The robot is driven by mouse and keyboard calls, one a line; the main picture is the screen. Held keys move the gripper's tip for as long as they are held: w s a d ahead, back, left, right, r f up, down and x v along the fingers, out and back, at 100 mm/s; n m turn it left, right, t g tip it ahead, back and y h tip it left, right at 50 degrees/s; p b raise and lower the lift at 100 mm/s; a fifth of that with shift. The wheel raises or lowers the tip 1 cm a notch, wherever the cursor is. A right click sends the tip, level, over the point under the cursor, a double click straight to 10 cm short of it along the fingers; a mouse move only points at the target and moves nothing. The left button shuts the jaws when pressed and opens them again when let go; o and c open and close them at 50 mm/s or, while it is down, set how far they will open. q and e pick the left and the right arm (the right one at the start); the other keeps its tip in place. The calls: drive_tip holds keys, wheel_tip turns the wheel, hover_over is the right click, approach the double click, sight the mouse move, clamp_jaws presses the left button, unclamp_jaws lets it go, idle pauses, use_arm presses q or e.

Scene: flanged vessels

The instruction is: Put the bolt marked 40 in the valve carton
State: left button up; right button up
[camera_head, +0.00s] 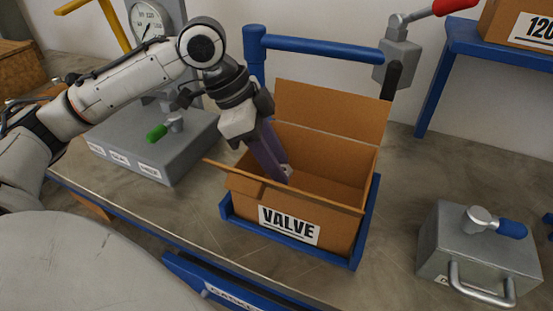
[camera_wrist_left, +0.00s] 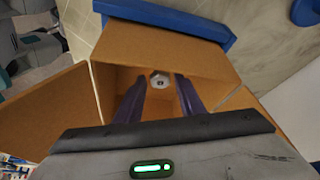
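The valve carton (camera_head: 330,225) is an open brown box with a VALVE label, sitting in a blue frame. Its wall also shows in the left wrist view (camera_wrist_left: 150,45). My left gripper (camera_head: 284,174) reaches down into it with its purple fingers. In the left wrist view the fingers (camera_wrist_left: 160,82) stand apart. A small pale bolt head (camera_wrist_left: 160,79) shows between the fingertips, with narrow gaps on both sides. It also shows at the fingertips in the head view (camera_head: 287,170). Its number is not readable. Whether it rests on the carton floor I cannot tell. My right gripper is out of view.
A blue rail (camera_head: 320,46) stands behind the carton. A grey gauge stand (camera_head: 155,145) with a green-handled part is at left. A grey metal block (camera_head: 475,250) with a blue-tipped lever is at right. Bench surface between carton and block is clear.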

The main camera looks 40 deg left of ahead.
use_arm(q)
drive_tip(key=shift+o, duration=0.9)
drive_tip(key=p+v, duration=0.1)
drive_tip(key=v, duration=0.9)
drive_tip(key=shift+r, duration=0.15)
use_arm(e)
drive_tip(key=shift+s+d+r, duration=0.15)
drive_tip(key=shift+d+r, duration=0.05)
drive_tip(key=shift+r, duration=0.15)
